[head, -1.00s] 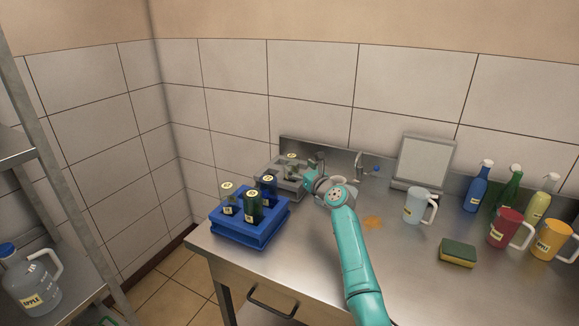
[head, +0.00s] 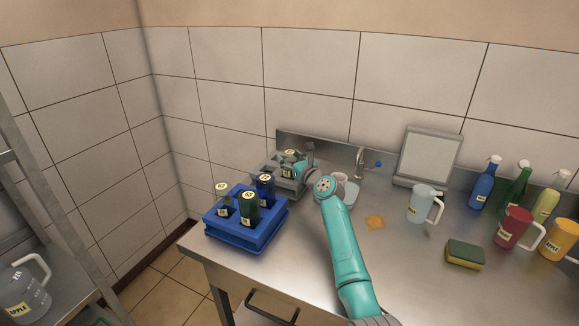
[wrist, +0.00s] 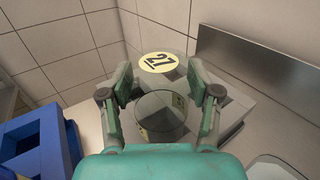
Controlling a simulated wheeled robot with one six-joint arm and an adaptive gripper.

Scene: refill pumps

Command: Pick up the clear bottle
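A clear bottle (head: 290,159) with a round pale-yellow top label stands upright at the grey crate on the back of the counter. In the wrist view its label (wrist: 160,62) reads 27 and its see-through body is between my fingers. My gripper (wrist: 160,85) has its fingers spread, one on each side of the bottle; I cannot tell whether they touch it. In the head view my gripper (head: 303,163) is at the bottle's right side. Another clear bottle (head: 222,202) stands in the blue crate.
The blue crate (head: 240,238), at the counter's left end, also holds darker bottles (head: 249,209). A clear jug (head: 421,204), red jug (head: 512,228), sponge (head: 465,252) and orange spill (head: 375,222) are to the right. A steel backsplash (wrist: 250,75) rises behind the bottle.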

